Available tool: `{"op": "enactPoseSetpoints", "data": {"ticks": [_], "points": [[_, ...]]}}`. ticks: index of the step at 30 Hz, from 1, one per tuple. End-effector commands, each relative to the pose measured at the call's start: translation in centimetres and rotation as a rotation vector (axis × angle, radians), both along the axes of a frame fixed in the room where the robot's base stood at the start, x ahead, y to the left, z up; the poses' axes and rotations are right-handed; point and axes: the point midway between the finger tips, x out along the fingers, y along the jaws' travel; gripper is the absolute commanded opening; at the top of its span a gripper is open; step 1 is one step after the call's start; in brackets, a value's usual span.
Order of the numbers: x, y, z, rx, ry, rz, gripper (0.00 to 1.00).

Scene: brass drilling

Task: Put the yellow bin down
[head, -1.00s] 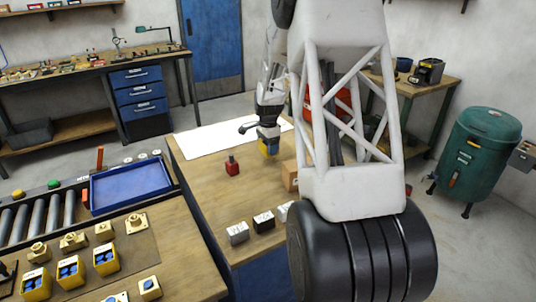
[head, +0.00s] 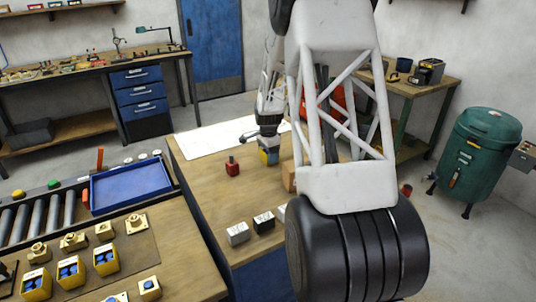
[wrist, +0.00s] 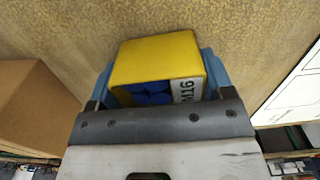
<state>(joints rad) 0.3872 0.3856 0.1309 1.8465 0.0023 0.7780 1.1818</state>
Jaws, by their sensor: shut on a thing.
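The yellow bin (wrist: 158,58) is between the fingers of my gripper (wrist: 155,88) in the wrist view. It has blue pieces inside and a white label reading M16. Blue finger pads show on both sides of it. In the head view my gripper (head: 268,150) holds the yellow bin (head: 270,159) low over the wooden bench (head: 215,205), right of a red object. I cannot tell whether the bin's base touches the wood.
A red object (head: 232,167) stands left of the bin. A cardboard-brown box (wrist: 28,110) is close by on the other side, also seen in the head view (head: 289,176). A white sheet (head: 210,138) lies behind. Labelled blocks (head: 238,233) stand at the front.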

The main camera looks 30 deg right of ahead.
Motion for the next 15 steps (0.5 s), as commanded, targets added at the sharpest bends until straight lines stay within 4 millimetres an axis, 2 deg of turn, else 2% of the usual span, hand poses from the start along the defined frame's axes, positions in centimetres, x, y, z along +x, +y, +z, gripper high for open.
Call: {"op": "enactPoseSetpoints", "data": {"ticks": [5,6,9,11,15], "points": [[0.00,0.00,-0.28,0.000,0.000,0.000,0.49],[0.00,0.00,-0.27,0.000,0.000,0.000,0.79],[0.00,0.00,-0.27,0.000,0.000,0.000,0.94],[0.00,0.00,-0.27,0.000,0.000,0.000,1.00],[0.00,0.00,-0.27,0.000,0.000,0.000,1.00]]}}
